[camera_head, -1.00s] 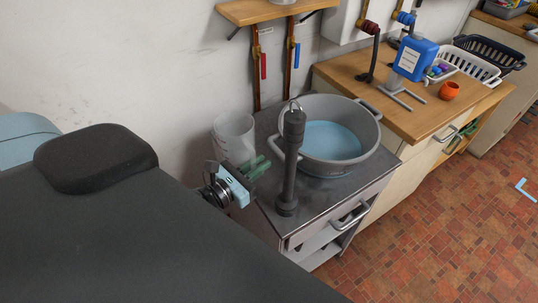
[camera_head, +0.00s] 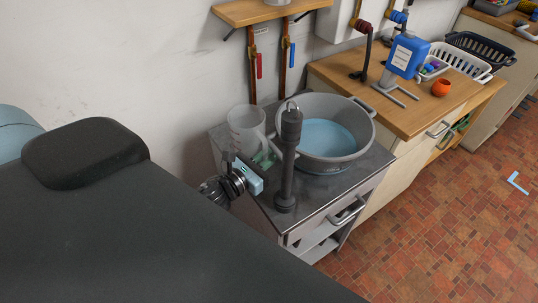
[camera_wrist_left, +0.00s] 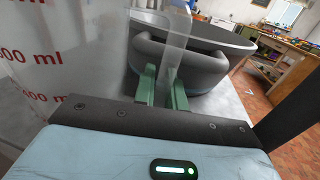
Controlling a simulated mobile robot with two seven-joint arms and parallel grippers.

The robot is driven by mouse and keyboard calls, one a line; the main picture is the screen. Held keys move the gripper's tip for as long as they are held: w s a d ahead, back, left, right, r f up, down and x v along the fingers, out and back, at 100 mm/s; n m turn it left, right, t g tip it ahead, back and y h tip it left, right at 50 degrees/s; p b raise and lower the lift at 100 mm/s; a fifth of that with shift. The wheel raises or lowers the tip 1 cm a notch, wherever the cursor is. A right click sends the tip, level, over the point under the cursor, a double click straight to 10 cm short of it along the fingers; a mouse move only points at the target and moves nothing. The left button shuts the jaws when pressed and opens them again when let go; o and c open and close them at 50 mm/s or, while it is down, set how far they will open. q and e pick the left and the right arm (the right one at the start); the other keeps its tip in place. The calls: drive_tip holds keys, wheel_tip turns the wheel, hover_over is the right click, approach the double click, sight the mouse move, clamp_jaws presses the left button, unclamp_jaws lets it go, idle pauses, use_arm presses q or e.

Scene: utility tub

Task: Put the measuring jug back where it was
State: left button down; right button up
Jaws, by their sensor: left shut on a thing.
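The measuring jug (camera_head: 246,122) is translucent with red marks, at the back left of the grey worktop (camera_head: 325,190), left of the grey tub (camera_head: 363,153). My left gripper (camera_head: 264,163) is in front of it in the head view. In the left wrist view its green fingers (camera_wrist_left: 162,90) are shut on a clear upright strip, which looks like the jug's handle (camera_wrist_left: 176,40). The jug's wall with red ml marks (camera_wrist_left: 60,60) fills the left there. I cannot tell whether the jug's base touches the worktop. My right gripper is not in view.
The tub holds pale blue liquid (camera_head: 325,138). A wooden counter (camera_head: 400,112) with a blue container (camera_head: 408,55) stands to the right. The wall is close behind the jug.

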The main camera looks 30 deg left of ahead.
use_arm(q)
drive_tip(key=shift+f, duration=0.2)
drive_tip(key=c, duration=1.5)
unclamp_jaws()
drive_tip(key=shift+r, duration=0.1)
drive_tip(key=shift+o, duration=0.2)
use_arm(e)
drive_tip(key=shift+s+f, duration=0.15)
